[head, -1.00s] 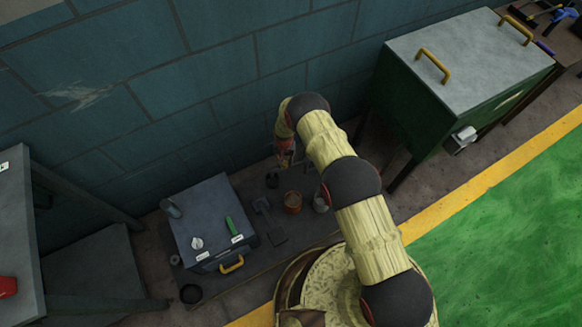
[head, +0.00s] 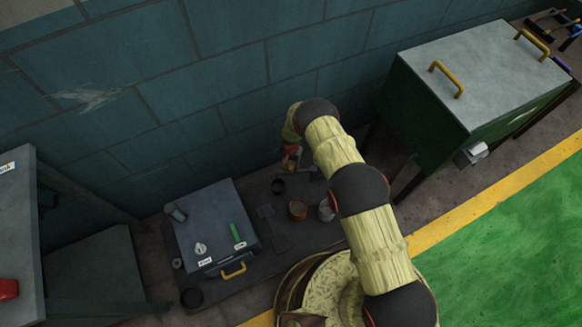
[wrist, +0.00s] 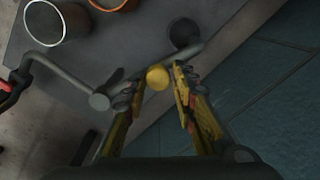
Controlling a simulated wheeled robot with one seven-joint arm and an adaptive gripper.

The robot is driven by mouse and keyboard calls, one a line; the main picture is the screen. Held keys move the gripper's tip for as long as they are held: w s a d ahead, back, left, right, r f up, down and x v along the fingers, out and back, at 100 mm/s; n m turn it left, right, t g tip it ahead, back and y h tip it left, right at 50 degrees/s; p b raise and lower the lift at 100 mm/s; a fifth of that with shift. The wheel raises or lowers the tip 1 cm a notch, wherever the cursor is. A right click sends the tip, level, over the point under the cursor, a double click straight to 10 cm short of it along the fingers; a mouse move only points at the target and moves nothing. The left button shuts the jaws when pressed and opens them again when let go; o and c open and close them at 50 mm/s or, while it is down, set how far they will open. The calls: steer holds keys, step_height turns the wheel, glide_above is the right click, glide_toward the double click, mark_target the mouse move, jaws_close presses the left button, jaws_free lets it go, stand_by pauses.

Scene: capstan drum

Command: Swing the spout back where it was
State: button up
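In the wrist view a bent grey pipe (wrist: 68,76), which looks like the spout, runs from the left to near a dark round piece (wrist: 184,31). It has a blunt round grey end (wrist: 99,102) and a small dark lever beside it. A yellow ball-shaped knob (wrist: 157,77) shows between the yellow fingers of my gripper (wrist: 156,84). The fingers are apart, with visible gaps beside the knob. In the head view my gripper (head: 291,160) is low by the wall and small; the spout is hard to make out there.
A grey box (head: 208,221) with a yellow handle is to the left. A green cabinet (head: 432,104) is to the right. The blue block wall (head: 225,75) is close behind.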

steer(key=o, duration=0.3)
steer(key=shift+o, duration=0.2)
steer(key=shift+r, duration=0.15)
step_height(320, 180, up, 12)
stand_by(0.5)
steer(key=shift+s+f, duration=0.15)
steer(key=shift+f, duration=0.05)
